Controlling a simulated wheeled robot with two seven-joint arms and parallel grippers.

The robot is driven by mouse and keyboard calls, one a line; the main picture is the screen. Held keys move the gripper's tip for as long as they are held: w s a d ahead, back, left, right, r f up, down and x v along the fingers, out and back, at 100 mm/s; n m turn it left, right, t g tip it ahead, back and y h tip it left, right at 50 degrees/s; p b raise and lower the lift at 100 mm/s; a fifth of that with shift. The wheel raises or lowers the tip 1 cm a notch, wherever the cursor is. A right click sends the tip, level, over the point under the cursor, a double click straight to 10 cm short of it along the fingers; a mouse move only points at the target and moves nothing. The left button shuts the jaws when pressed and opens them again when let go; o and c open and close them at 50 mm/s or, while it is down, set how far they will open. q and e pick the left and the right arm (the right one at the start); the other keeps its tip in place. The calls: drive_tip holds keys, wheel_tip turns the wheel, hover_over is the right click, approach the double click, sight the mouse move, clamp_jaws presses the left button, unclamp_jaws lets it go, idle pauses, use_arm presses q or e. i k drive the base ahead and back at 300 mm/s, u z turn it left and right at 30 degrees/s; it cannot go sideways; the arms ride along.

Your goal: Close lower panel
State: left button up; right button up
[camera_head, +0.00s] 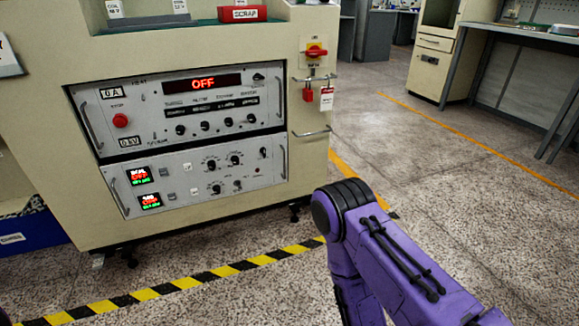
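The lower panel (203,190) is a light grey instrument front set low in the beige cabinet (235,52). It has two small displays with red and green digits at its left, several black knobs, and a handle (119,193) near its left edge and another (283,162) near its right edge. My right arm comes in at the lower right, apart from the panel in the picture. Neither gripper is in view.
A red switch (316,50) and a padlock with a tag (326,98) are on the cabinet's right side. A red scrap bin (242,14) stands on top. A blue bin (32,233) is at the left. Yellow-black floor tape (185,283) runs in front. Floor at right is clear.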

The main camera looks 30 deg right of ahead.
sight(139, 188)
drive_tip(key=u, duration=0.2)
drive_tip(key=i, duration=1.4)
drive_tip(key=z, duration=0.55)
